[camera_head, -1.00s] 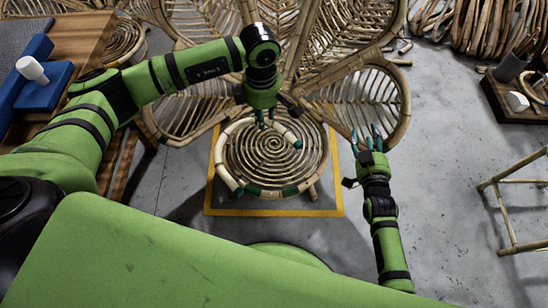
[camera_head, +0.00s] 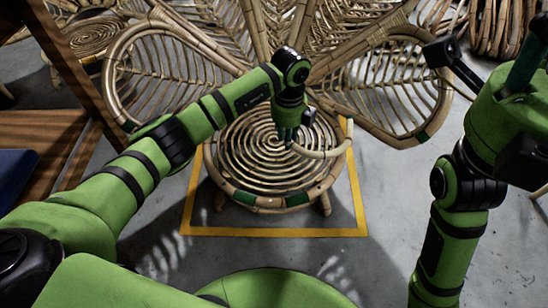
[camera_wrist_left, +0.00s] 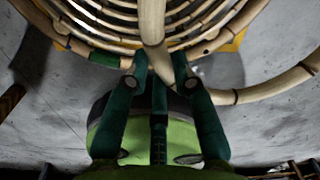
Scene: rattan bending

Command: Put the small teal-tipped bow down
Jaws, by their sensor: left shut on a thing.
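My left gripper (camera_head: 287,133) is over the round spiral rattan seat (camera_head: 262,172) in the head view. It is shut on a pale curved rattan bow (camera_head: 325,153), which reaches right past the seat's rim and bends upward. In the left wrist view the curved pale rattan (camera_wrist_left: 275,91) runs right from behind the fingers (camera_wrist_left: 160,75), and a pale piece comes down between them. I cannot make out teal tips on the bow, nor whether it touches the seat. My right gripper (camera_head: 528,65) is large at the upper right, partly cut off; its opening does not show.
The seat stands inside a yellow floor square (camera_head: 250,232). A wooden bench (camera_head: 45,140) is at the left. Grey floor in front is clear.

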